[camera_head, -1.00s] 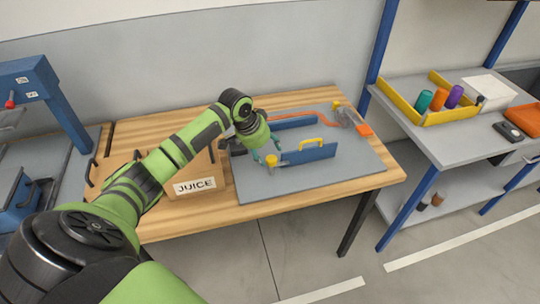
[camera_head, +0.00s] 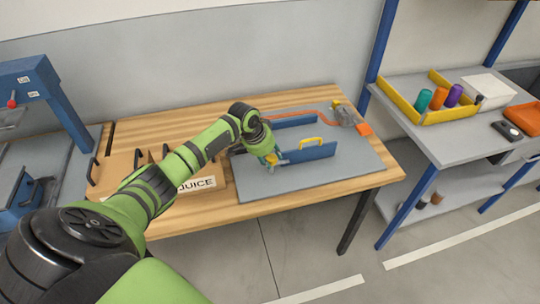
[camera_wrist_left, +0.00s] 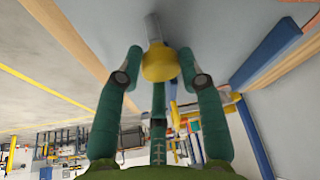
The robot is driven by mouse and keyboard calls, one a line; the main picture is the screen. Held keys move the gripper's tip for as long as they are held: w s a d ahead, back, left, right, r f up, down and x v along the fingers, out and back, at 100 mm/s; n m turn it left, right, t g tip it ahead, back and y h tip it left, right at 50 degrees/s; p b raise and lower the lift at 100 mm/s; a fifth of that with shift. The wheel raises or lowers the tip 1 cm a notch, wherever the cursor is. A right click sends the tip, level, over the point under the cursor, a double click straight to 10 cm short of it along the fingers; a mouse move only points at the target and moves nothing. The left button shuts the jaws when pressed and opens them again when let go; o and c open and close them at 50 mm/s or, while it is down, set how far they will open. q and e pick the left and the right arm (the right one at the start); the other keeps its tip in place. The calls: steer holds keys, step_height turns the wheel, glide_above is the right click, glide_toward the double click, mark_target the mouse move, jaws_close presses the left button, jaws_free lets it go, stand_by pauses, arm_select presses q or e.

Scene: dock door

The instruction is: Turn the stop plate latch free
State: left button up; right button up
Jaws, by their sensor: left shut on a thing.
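The stop plate (camera_head: 309,153) is a blue upright plate with a yellow handle (camera_head: 311,143) on top, standing on the grey board (camera_head: 340,175). The yellow latch knob (camera_head: 271,161) is at its left end, mostly covered by my gripper. My left gripper (camera_head: 268,157) reaches down over the knob and is shut on it. In the left wrist view the yellow knob (camera_wrist_left: 160,63), with a grey shaft beyond it, sits between my green fingers. How far the latch is turned cannot be told. My right gripper is not in view.
A second blue plate (camera_head: 292,122) stands behind. A box marked JUICE (camera_head: 205,183) is left of the board, under my arm. The board's front right is clear.

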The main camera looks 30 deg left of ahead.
arm_select(q)
steer(key=shift+w+r+m, duration=0.15)
steer(key=shift+w+m, duration=0.05)
steer(key=shift+m, duration=0.1)
steer(key=m+b, duration=0.1)
steer(key=m+h+b, duration=0.1)
steer(key=m, duration=0.1)
steer(key=shift+w+a+m+g+b, duration=0.15)
steer(key=shift+a+m+g+b, duration=0.05)
steer(key=shift+m+g+b, duration=0.15)
steer(key=m+g+b, duration=0.1)
steer(key=m+b, duration=0.2)
steer(key=b, duration=0.1)
steer(key=m+g+h+b, duration=0.1)
steer(key=m+b, duration=0.3)
steer(key=m+g+h+b, duration=0.1)
steer(key=m+g+b, duration=0.1)
steer(key=m+b, duration=0.2)
steer(key=shift+w+d+f+m+b, duration=0.1)
steer(key=shift+w+f+m+b, duration=0.15)
steer(key=shift+b, duration=0.35)
steer(key=shift+r+m+g+b, duration=0.2)
steer(key=shift+m+g+b, duration=0.25)
steer(key=shift+m+b, duration=0.85)
steer(key=shift+s, duration=0.1)
steer(key=o, duration=1)
steer(key=shift+o, duration=0.6)
steer(key=shift+d, duration=0.1)
